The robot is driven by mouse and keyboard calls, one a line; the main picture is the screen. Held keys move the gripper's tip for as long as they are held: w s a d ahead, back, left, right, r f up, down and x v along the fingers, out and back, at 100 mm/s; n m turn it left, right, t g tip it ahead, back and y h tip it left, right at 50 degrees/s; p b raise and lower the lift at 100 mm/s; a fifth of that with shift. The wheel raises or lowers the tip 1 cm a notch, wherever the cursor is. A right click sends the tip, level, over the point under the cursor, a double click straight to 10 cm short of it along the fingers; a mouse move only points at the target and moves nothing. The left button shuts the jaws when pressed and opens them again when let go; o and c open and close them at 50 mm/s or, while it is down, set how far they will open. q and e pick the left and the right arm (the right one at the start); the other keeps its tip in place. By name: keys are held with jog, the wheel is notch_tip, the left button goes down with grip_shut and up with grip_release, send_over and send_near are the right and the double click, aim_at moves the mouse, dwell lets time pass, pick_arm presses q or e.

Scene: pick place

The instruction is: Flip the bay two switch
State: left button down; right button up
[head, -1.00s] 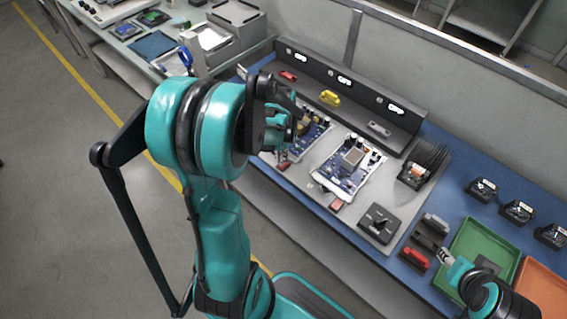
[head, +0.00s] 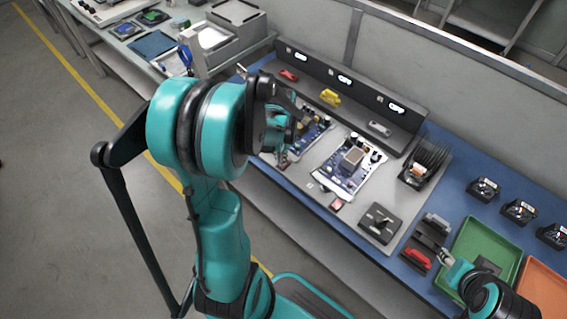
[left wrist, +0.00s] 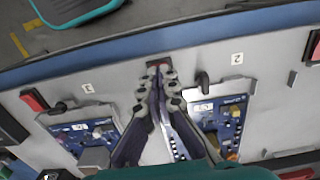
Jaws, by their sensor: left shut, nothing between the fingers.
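The bay two switch (left wrist: 158,61) is a small red rocker on the grey panel, left of the printed 2 in the left wrist view. My left gripper (left wrist: 158,72) is shut and empty, its tips right at this switch and overlapping it in the picture; contact is not clear. The tips partly hide the switch, so its position cannot be read. In the head view the left gripper (head: 283,152) is over the panel, partly hidden by my own arm. My right gripper (head: 446,258) is beside the red-and-grey holder at lower right; its jaws are too small to read.
Circuit boards (head: 349,168) sit close by.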

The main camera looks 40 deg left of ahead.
pick_arm(q)
jog(key=shift+f+b, duration=0.45)
jog(key=shift+f, duration=0.1)
jog(key=shift+r, duration=0.1)
notch_tip(320, 180, up, 7)
jog(key=p, duration=0.5)
jog(key=shift+p, duration=0.35)
dwell(0.4)
jog(key=s+d+r+t, duration=0.3)
jog(key=d+r, duration=0.3)
jog(key=d, duration=0.2)
jog(key=s+d+r+n+t, duration=0.1)
jog(key=s+d+r+t, duration=0.2)
jog(key=d, duration=0.6)
notch_tip(320, 180, up, 3)
jog(key=shift+f+t, duration=0.1)
jog(key=shift+t, duration=0.5)
